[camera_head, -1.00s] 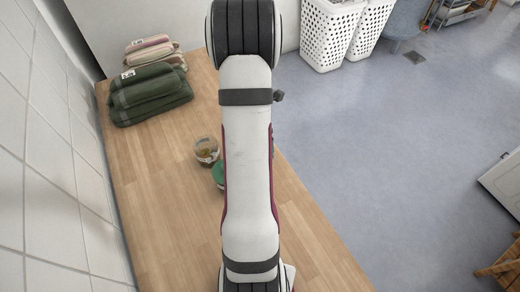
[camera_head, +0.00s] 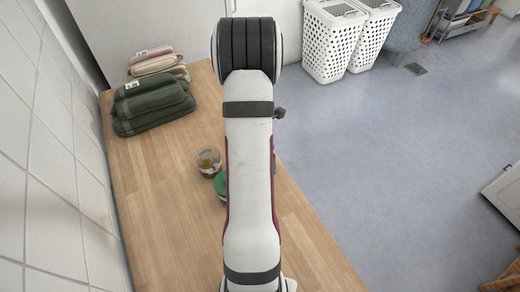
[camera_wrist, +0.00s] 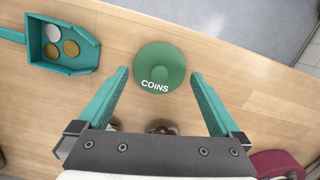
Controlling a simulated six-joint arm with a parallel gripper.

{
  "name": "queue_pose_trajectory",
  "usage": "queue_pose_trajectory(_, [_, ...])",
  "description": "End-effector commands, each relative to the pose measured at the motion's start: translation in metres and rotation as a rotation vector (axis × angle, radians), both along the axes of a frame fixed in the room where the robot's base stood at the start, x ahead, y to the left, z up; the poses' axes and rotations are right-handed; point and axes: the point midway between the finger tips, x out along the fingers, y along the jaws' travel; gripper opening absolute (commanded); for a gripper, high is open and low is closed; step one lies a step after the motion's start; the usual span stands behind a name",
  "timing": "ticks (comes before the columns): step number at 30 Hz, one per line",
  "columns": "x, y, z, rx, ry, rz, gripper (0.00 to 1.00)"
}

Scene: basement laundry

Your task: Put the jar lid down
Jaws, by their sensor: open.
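The green round jar lid (camera_wrist: 160,67), marked COINS, lies flat on the wooden worktop (camera_wrist: 45,115) in the wrist view. My gripper (camera_wrist: 160,73) is open, with its teal fingers apart on either side of the lid; a gap shows on both sides. In the head view my arm hides the gripper. An open glass jar (camera_head: 208,161) with brownish contents stands left of my arm there. A green round thing (camera_head: 220,185) beside it is partly hidden by my arm; I cannot tell whether it is the lid.
A teal scoop (camera_wrist: 88,60) with several coins lies left of the lid. Folded green towels (camera_head: 150,106) and pinkish ones (camera_head: 155,62) sit at the worktop's far end. A tiled wall (camera_head: 50,150) borders the left; open floor (camera_head: 400,160) lies right.

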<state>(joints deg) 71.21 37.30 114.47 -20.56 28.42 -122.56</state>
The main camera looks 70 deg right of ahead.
Motion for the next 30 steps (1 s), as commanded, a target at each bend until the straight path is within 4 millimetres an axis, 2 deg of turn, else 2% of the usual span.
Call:
queue_pose_trajectory(6, [0.005, 0.005, 0.062, -0.007, -0.003, 0.001, 1.00])
queue_pose_trajectory(9, [0.006, 0.008, 0.083, -0.005, -0.002, 0.002, 1.00])
queue_pose_trajectory(13, [0.007, 0.010, 0.099, -0.003, -0.001, 0.001, 1.00])
queue_pose_trajectory(17, [0.007, 0.011, 0.102, 0.000, -0.001, 0.001, 1.00])
queue_pose_trajectory(20, [0.023, 0.025, 0.111, -0.003, -0.016, -0.048, 1.00])
queue_pose_trajectory(22, [0.056, 0.063, 0.130, -0.001, -0.050, -0.176, 1.00])
queue_pose_trajectory(23, [0.072, 0.089, 0.140, 0.005, -0.070, -0.258, 1.00])
queue_pose_trajectory(24, [0.091, 0.129, 0.154, 0.019, -0.095, -0.387, 1.00])
queue_pose_trajectory(25, [0.100, 0.162, 0.163, 0.034, -0.111, -0.490, 1.00])
queue_pose_trajectory(26, [0.105, 0.195, 0.171, 0.053, -0.121, -0.598, 1.00])
queue_pose_trajectory(27, [0.106, 0.238, 0.180, 0.078, -0.127, -0.739, 1.00])
queue_pose_trajectory(29, [0.095, 0.296, 0.189, 0.114, -0.115, -0.941, 1.00])
queue_pose_trajectory(30, [0.084, 0.327, 0.192, 0.132, -0.099, -1.062, 1.00])
